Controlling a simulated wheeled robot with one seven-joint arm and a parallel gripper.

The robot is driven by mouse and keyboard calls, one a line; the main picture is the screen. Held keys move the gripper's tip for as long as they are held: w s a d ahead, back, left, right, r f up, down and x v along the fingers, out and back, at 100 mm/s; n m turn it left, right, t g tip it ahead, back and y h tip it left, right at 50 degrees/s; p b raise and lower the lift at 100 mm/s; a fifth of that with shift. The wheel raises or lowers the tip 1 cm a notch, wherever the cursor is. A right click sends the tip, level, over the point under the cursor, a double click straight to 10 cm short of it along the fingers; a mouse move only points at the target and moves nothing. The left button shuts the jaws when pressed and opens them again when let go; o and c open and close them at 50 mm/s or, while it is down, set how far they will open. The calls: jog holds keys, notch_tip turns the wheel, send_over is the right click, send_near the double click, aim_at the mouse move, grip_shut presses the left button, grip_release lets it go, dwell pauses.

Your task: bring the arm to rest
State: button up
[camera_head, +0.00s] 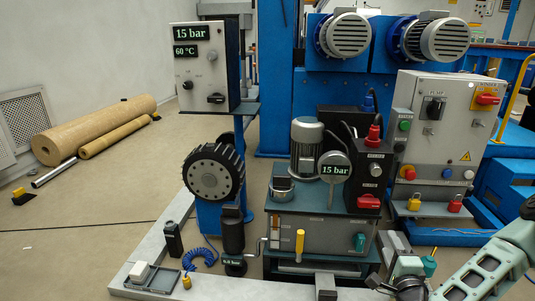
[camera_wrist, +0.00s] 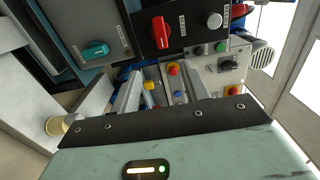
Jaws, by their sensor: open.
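My arm (camera_head: 485,275) enters the camera_head view at the lower right, with pale green links. It reaches in beside the right side of the hydraulic unit (camera_head: 322,236). In the camera_wrist view my gripper (camera_wrist: 163,88) has its two grey fingers apart with nothing held between them. Beyond the fingers are a yellow padlock and coloured buttons on the grey control cabinet (camera_wrist: 220,68). I cannot tell how far the fingertips are from the cabinet.
The hydraulic unit's teal knob (camera_wrist: 95,50) and red switch (camera_wrist: 162,32) are close on the upper left. The control cabinet (camera_head: 450,120) stands behind my arm. A gauge panel (camera_head: 205,65) and black handwheel (camera_head: 213,172) stand left. Open floor (camera_head: 90,230) lies far left.

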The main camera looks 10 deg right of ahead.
jog(key=a+r+n+g+y+p, duration=0.25)
jog(key=a+n+g+y, duration=0.8)
jog(key=a+n, duration=1)
jog(key=s+a+r+n+g+h+p, duration=0.1)
jog(key=s+a+r+n+g+h, duration=0.2)
jog(key=s+r, duration=0.7)
jog(key=s+a+r+n+g+h+p, duration=0.15)
jog(key=s+r+n+g, duration=0.3)
jog(key=s+r, duration=0.55)
notch_tip(320, 180, up, 36)
jog(key=s+p, duration=0.2)
jog(key=p, duration=3.6)
jog(key=shift+s+r+n+t+h, duration=0.2)
jog(key=shift+n+t+h, duration=0.1)
jog(key=shift+t+h, duration=0.1)
jog(key=shift+f, duration=0.1)
